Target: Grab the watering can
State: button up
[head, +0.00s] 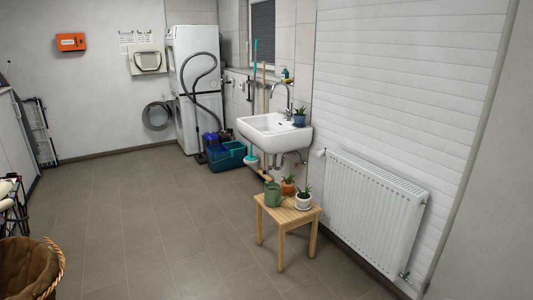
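A green watering can (272,193) stands upright on a small wooden stool (290,217), at its left back part. The can is small in the picture, so its handle and spout are hard to make out. Two potted plants share the stool: an orange pot (288,188) behind to the right of the can and a white pot (303,202) at the right. My gripper is not in view.
A wall radiator (372,210) stands right of the stool. A white sink (275,130) is behind it, with teal and blue crates (227,156) on the floor. A wicker basket (30,270) is at the lower left. The tiled floor (150,215) between is clear.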

aim_at(276, 196)
jog(key=i, duration=3.3)
jog(key=i+u, duration=0.35)
jog(key=i+l, duration=0.05)
jog(key=i, duration=0.05)
